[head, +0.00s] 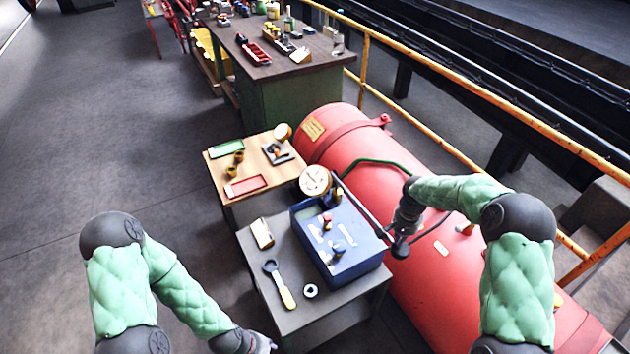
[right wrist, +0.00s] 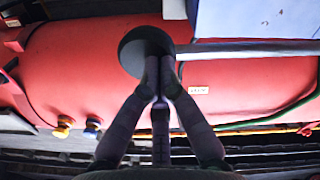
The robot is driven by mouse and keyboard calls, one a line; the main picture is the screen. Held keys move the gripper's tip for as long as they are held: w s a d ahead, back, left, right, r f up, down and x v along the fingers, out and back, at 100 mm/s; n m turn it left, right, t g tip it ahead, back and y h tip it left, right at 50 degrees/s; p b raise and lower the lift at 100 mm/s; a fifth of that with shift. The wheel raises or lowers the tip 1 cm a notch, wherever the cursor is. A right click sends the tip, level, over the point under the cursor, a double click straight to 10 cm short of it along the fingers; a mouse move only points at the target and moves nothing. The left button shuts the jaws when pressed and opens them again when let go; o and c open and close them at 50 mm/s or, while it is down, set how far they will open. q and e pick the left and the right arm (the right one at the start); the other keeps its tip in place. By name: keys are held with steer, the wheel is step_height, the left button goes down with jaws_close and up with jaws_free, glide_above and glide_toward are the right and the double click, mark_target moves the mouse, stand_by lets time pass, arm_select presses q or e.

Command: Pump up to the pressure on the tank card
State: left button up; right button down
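The pump is a blue box (head: 350,262) on the grey table, with a long grey lever (head: 360,212) sloping from its back to a black knob (head: 400,249). The knob also shows in the right wrist view (right wrist: 133,55). My right gripper (head: 401,236) has its fingers drawn together on this knob. A round pale gauge (head: 315,181) stands behind the pump; its reading is too small to tell. The red tank (head: 400,160) lies behind, with a yellow plate (head: 313,128) whose writing is unreadable. My left gripper (head: 262,345) is at the bottom edge, partly cut off.
A spanner (head: 279,284), a ring (head: 311,290) and a small card (head: 262,233) lie left of the pump. A wooden table (head: 225,167) behind holds red and green trays. A yellow railing (head: 440,145) runs beyond the tank. Floor at left is clear.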

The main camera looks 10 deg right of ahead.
step_height(320, 180, up, 10)
steer(key=p, duration=0.5)
steer(key=shift+f, duration=0.25)
steer(key=shift+r, duration=0.1)
steer(key=shift+r+p, duration=1.6)
steer(key=shift+r, duration=0.85)
steer(key=s+a+f+n+y+b, duration=0.2)
steer(key=s+a+f, duration=0.2)
steer(key=a+f, duration=0.4)
steer(key=s+a+f+n+y+b, duration=0.15)
steer(key=s+a+f, duration=0.35)
steer(key=f, duration=0.6)
steer(key=s+a+f+b, duration=0.1)
steer(key=s+a+f, duration=0.3)
steer(key=s, duration=0.4)
steer(key=s+a+f+n+b, duration=0.1)
steer(key=s+a+f+b, duration=0.1)
steer(key=s+a+f, duration=0.3)
steer(key=s, duration=0.2)
steer(key=shift+s+a+f, duration=0.2)
steer(key=shift+s+a, duration=0.15)
steer(key=shift+s, duration=0.05)
steer(key=shift+n+y, duration=0.25)
